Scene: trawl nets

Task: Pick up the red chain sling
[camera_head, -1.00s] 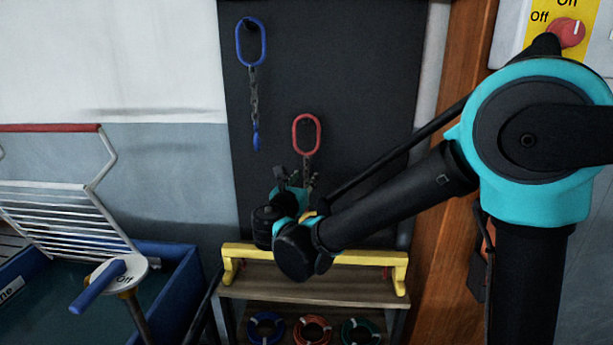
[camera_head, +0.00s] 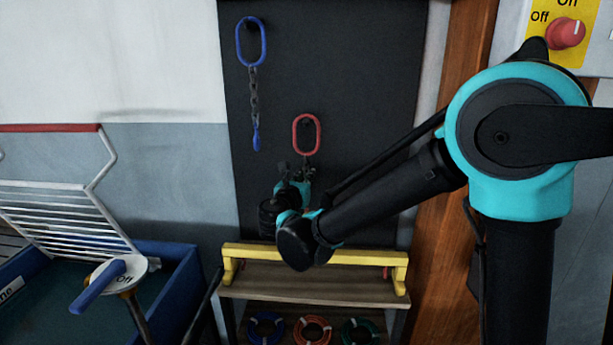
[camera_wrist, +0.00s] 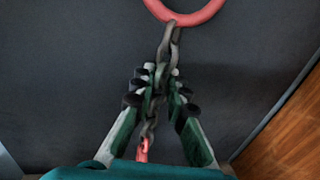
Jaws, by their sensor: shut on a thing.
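The red chain sling (camera_head: 306,134) hangs against the dark board, with a red oval ring at the top and a grey chain below it. My gripper (camera_head: 296,170) is at the chain just under the ring. In the wrist view, the fingers of my gripper (camera_wrist: 160,92) are shut on the chain, one on each side. The sling's ring (camera_wrist: 186,14) is at the top of that view, and a red piece at the chain's lower end shows between the fingers. The lower chain is hidden by my gripper in the head view.
A blue chain sling (camera_head: 251,85) hangs on the board at upper left. A yellow bar (camera_head: 320,256) lies on a wooden shelf (camera_head: 310,285) below, with several coloured coils underneath. A blue tub (camera_head: 180,285) stands at left. A wooden post (camera_head: 445,230) is at right.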

